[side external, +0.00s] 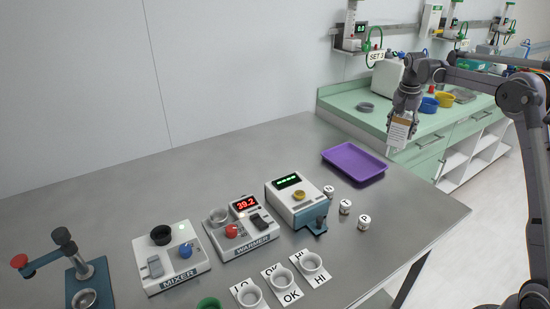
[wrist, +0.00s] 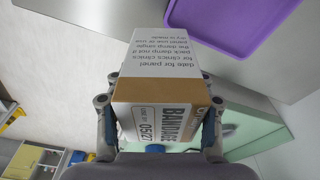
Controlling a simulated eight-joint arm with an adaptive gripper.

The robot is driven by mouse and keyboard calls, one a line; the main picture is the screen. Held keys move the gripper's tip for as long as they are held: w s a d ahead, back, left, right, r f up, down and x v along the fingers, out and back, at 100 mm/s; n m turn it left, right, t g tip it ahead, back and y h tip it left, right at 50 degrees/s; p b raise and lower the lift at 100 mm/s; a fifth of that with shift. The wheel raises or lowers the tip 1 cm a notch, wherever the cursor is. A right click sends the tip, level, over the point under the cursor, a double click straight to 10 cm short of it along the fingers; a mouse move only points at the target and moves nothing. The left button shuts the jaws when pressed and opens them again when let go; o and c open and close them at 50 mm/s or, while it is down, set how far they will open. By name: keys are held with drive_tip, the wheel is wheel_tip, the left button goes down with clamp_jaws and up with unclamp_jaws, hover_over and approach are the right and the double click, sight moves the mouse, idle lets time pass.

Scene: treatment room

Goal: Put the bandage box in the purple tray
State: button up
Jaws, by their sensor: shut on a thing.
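The bandage box (wrist: 160,85) is a white and tan carton with printed text. My gripper (side external: 401,116) is shut on the bandage box, which hangs below it in the side view (side external: 399,132). In the wrist view the fingers of my gripper (wrist: 158,118) press on both sides of the box. The purple tray (side external: 354,162) lies empty on the grey table. In the side view the box is held above and to the right of the tray. In the wrist view part of the tray (wrist: 225,25) shows at the upper right.
On the grey table (side external: 290,150) stand a mixer (side external: 170,257), a warmer (side external: 241,233), a device with a green display (side external: 296,203) and several small labelled jars (side external: 345,207). A green counter (side external: 365,120) with bowls stands behind.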

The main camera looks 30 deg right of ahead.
drive_tip(key=shift+w+a+f, duration=0.2)
drive_tip(key=shift+w+f, duration=0.05)
drive_tip(key=shift+w, duration=0.5)
approach(355, 162)
drive_tip(key=shift+w+d, duration=0.1)
drive_tip(key=shift+d, duration=0.25)
drive_tip(key=shift+f, duration=2.05)
drive_tip(key=shift+f, duration=0.1)
drive_tip(key=o, duration=1.2)
